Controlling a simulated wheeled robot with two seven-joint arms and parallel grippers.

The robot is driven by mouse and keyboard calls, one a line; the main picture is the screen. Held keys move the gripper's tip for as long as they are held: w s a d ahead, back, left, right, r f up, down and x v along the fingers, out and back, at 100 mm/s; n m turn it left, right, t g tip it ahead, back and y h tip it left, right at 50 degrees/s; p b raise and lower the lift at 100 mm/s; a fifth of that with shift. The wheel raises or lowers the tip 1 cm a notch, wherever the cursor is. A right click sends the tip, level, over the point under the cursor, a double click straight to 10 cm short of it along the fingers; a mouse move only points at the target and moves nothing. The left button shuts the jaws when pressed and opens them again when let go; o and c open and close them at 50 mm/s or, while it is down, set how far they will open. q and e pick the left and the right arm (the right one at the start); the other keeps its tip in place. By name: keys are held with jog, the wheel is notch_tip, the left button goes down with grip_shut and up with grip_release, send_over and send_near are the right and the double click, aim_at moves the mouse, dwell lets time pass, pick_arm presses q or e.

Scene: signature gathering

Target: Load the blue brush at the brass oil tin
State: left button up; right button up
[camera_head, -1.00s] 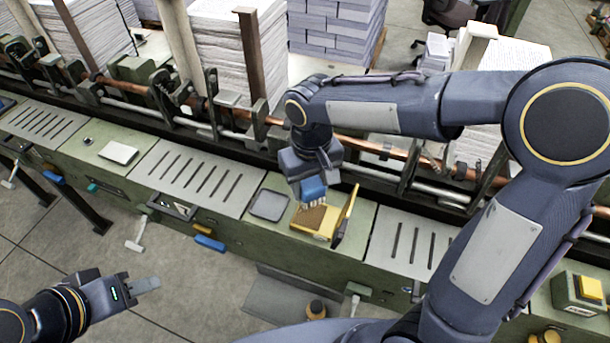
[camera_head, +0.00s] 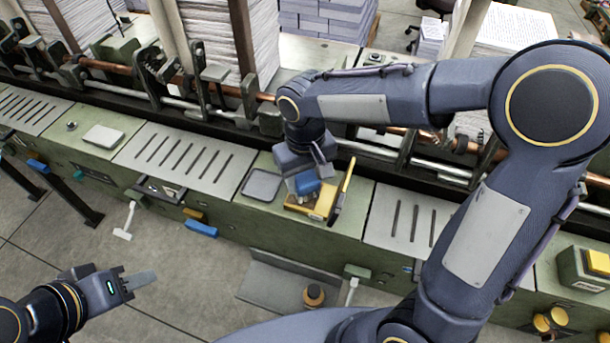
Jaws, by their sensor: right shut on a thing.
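My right gripper (camera_head: 310,173) points down, shut on the blue brush (camera_head: 306,184), over the far left part of the brass oil tin (camera_head: 325,206). The tin is yellow and shallow, and its lid (camera_head: 346,188) stands open on the right side. The brush's bristles are hidden behind its body and the tin, so I cannot tell whether they touch what is inside. My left gripper (camera_head: 140,281) is at the lower left, over the floor and away from the tin. Its fingers overlap in this view, so its opening is unclear.
A dark grey tray (camera_head: 263,184) sits left of the tin on the green machine. Slotted metal plates (camera_head: 187,160) flank this section. Rails and clamps with paper stacks stand behind. A blue handle (camera_head: 201,228) juts from the machine's front. A yellow-topped box (camera_head: 588,270) is at the far right.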

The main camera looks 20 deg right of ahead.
aim_at(305, 176)
jog(key=shift+f+b, duration=0.45)
jog(key=shift+f, duration=0.15)
dwell(1.6)
jog(key=shift+r+p, duration=2.9)
jog(key=shift+r, duration=0.65)
